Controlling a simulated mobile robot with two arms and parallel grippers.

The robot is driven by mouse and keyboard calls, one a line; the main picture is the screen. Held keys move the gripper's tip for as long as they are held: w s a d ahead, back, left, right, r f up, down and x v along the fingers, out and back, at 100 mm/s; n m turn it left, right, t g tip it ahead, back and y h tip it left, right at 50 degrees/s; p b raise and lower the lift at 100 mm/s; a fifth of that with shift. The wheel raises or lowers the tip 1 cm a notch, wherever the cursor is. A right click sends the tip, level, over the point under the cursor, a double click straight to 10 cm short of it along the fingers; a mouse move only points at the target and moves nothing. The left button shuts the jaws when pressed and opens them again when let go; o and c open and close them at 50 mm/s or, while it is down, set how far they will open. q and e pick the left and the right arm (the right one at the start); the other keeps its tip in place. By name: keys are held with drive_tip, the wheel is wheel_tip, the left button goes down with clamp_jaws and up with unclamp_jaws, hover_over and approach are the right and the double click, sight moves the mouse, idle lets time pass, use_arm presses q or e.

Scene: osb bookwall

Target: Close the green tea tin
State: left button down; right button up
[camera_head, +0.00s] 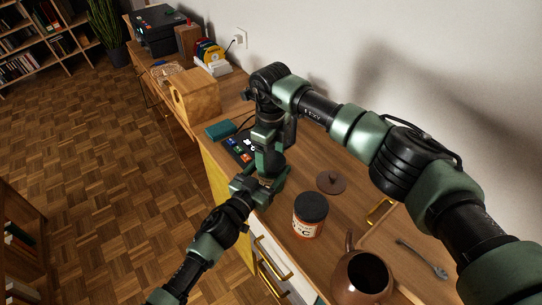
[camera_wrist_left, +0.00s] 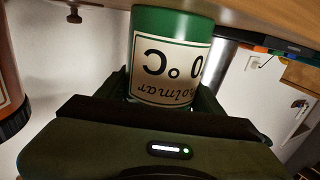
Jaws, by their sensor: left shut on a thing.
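The green tea tin (camera_wrist_left: 172,65) fills the middle of the left wrist view. It is green with a white label that appears upside down, and its green end is by the wooden desk top. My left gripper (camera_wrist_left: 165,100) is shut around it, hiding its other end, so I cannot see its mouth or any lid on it. In the head view my left gripper (camera_head: 268,188) is at the desk's front edge, and the arms largely hide the tin. My right gripper (camera_head: 268,155) points down just above and behind it; its jaws are not clear. A brown round lid (camera_head: 331,182) lies on the desk.
An orange-labelled jar with a dark lid (camera_head: 310,214) stands close to the right of my left gripper. A brown pot (camera_head: 362,276), a spoon (camera_head: 422,258) and a yellow-handled object (camera_head: 380,211) are nearer. A wooden box (camera_head: 196,97) and teal object (camera_head: 221,130) are beyond.

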drive_tip(key=o, duration=1.6)
wheel_tip(320, 180, up, 12)
use_arm(q)
drive_tip(key=shift+c, duration=0.9)
unclamp_jaws()
drive_tip(key=v, duration=0.6)
drive_tip(key=shift+s+a+f+b, duration=0.1)
drive_tip(key=shift+s+a+b, duration=0.1)
drive_tip(key=shift+s+b, duration=0.1)
drive_tip(key=shift+s+a, duration=0.25)
drive_tip(key=shift+s, duration=0.2)
use_arm(e)
drive_tip(key=shift+f, duration=0.3)
